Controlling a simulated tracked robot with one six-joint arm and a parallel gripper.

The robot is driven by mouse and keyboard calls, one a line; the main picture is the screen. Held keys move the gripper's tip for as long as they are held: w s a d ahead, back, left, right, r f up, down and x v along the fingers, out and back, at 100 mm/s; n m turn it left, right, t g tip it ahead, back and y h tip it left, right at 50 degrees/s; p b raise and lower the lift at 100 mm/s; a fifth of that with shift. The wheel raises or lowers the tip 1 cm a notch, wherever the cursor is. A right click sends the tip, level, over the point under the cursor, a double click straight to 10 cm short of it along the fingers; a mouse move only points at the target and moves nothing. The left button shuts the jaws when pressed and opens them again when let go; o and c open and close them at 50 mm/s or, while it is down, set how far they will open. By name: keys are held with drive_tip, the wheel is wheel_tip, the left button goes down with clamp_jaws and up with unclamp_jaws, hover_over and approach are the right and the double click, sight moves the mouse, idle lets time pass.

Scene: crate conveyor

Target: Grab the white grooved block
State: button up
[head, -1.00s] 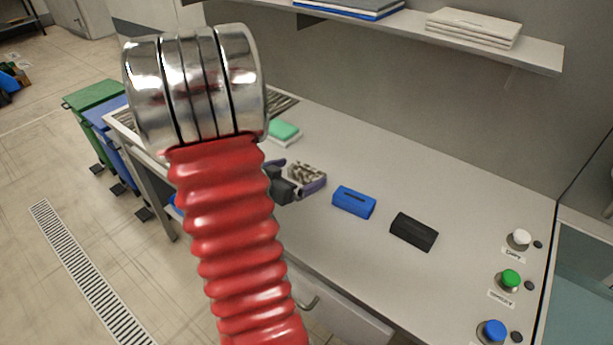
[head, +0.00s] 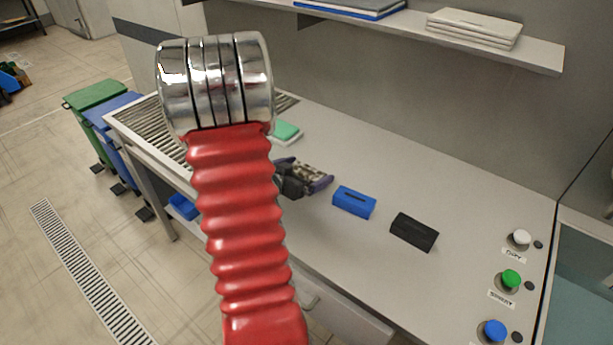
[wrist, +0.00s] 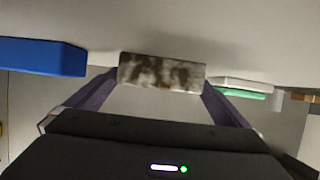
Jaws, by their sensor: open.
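A white block with brown-grey mottling (head: 312,170) stands on the bench to the left of the blue block. No groove can be made out on it. My gripper (head: 316,178) is at this block, partly hidden behind my red arm. In the wrist view the mottled block (wrist: 162,72) lies between the tips of my two purple fingers (wrist: 158,86). The fingers are spread, one at each end of the block. I cannot tell whether they touch it.
A blue grooved block (head: 354,202) and a black block (head: 414,232) lie to the right. A green and white block (head: 286,132) lies farther back. Push buttons (head: 511,281) line the bench's right end. A shelf (head: 420,38) hangs above. The back middle of the bench is clear.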

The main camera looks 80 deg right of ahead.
sight(307, 170)
drive_tip(key=c, duration=1.2)
drive_tip(key=shift+o, duration=0.2)
drive_tip(key=shift+r, duration=5.05)
